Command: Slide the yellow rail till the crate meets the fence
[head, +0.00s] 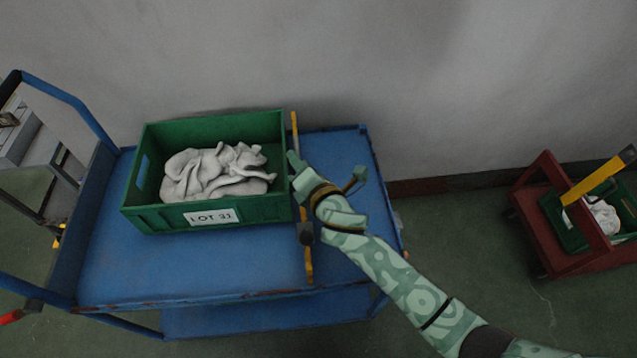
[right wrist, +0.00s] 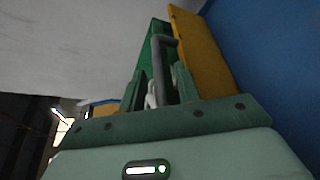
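The green crate (head: 262,207), labelled with a lot tag (head: 213,217), sits upright on the blue cart deck and holds grey-white socks (head: 215,172). The yellow rail (head: 308,264) runs along its right side, very close to it; whether they touch is unclear. A raised blue panel (head: 87,225), perhaps the fence, stands at the cart's left end, with a narrow strip of deck between it and the crate. My right gripper (right wrist: 159,85) is at the rail, its fingers on either side of the grey handle (right wrist: 160,62), with slight gaps showing. My left gripper is out of view.
The deck (head: 190,265) is bare in front of the crate. A grey wall (head: 300,50) stands behind the cart. A dark red cart (head: 573,255) with another green crate and a yellow bar (head: 598,180) stands at the right. Green floor lies between the carts.

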